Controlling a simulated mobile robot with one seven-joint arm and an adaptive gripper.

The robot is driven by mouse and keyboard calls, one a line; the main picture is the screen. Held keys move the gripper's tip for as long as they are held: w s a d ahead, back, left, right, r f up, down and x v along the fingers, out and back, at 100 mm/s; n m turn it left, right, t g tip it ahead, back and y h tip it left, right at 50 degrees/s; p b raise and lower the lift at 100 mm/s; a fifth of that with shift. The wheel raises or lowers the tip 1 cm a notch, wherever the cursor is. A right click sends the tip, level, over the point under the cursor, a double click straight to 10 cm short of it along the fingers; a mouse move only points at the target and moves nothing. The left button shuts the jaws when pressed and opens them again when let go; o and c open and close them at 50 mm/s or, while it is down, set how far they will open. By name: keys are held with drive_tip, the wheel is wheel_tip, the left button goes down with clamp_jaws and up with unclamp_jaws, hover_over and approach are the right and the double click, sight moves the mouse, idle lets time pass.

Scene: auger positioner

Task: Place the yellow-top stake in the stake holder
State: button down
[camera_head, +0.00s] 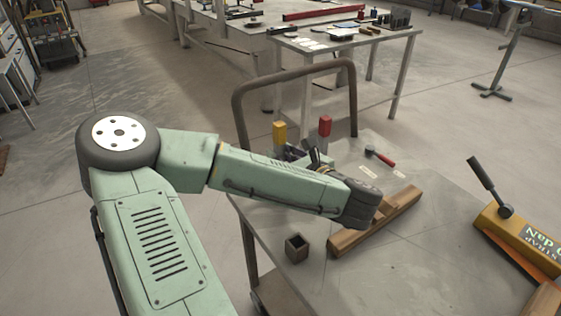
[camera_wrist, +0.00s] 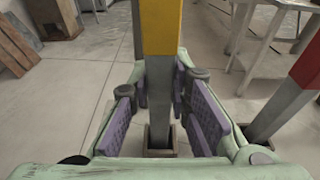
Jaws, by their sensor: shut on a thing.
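The yellow-top stake (camera_head: 279,132) stands upright near the back left of the metal table; its grey shaft runs between my purple-padded fingers in the wrist view (camera_wrist: 159,72). My gripper (camera_wrist: 160,98) is shut on this shaft, below the yellow part. The stake's lower end shows inside a square socket (camera_wrist: 161,148); whether it touches the bottom is hidden. In the head view my gripper (camera_head: 300,154) is partly hidden by my arm. An open, empty-looking square stake holder (camera_head: 297,247) stands at the table's front left.
A red-top stake (camera_head: 325,126) stands close to the right of the yellow one. Wooden beams (camera_head: 375,222) lie right of the empty holder. A red hammer (camera_head: 380,157) lies behind them. A curved handle rail (camera_head: 240,110) rises behind the stakes. The table's front middle is clear.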

drive_tip(key=shift+f, duration=1.2)
drive_tip(key=shift+f, duration=0.25)
drive_tip(key=c, duration=1.5)
unclamp_jaws()
drive_tip(key=shift+r, duration=0.1)
